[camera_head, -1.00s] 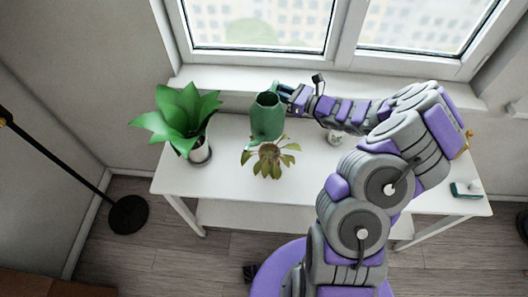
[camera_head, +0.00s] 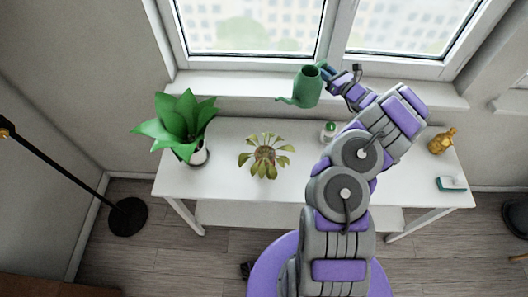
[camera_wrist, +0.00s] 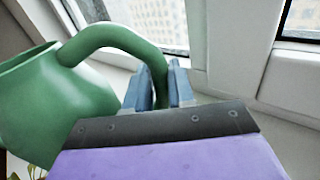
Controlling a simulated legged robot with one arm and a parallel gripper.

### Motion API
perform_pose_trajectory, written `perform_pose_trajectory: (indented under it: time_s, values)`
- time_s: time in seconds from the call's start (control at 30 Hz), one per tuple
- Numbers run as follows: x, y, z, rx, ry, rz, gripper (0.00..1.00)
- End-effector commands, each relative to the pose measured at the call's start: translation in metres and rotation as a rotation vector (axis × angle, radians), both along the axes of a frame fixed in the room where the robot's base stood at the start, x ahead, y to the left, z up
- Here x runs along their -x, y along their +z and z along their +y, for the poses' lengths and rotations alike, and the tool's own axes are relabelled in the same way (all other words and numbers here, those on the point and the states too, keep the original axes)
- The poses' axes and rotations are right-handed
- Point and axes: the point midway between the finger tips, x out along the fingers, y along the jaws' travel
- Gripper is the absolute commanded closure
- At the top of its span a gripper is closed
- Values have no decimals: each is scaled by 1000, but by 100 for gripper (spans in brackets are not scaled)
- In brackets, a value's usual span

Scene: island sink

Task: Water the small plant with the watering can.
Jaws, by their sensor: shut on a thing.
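My gripper (camera_head: 326,72) is shut on the handle of the green watering can (camera_head: 307,88) and holds it raised near the window sill. The can's spout points left and it looks roughly upright. In the wrist view my gripper's fingers (camera_wrist: 160,88) close around the can's curved handle, with the can's body (camera_wrist: 50,105) at the left. The small plant (camera_head: 265,158), with drooping yellow-green leaves, stands on the white table, below and left of the can. The can is apart from it.
A larger leafy plant (camera_head: 180,127) in a white pot stands at the table's left end. A small green-and-white item (camera_head: 328,131), a gold figure (camera_head: 440,140) and a green-and-white brush-like item (camera_head: 452,184) are on the right of the white table (camera_head: 225,180). The window sill (camera_head: 235,87) runs behind.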

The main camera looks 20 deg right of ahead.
Motion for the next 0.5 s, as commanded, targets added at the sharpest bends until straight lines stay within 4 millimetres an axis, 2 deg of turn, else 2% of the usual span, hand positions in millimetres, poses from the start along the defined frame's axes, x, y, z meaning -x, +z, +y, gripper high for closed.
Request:
perform_pose_trajectory:
  time_s: [0.27,0.5]
  values:
    - [0,-1,-6,-3,-7,0,100]
    - [2,10,2,29,-5,-21,100]
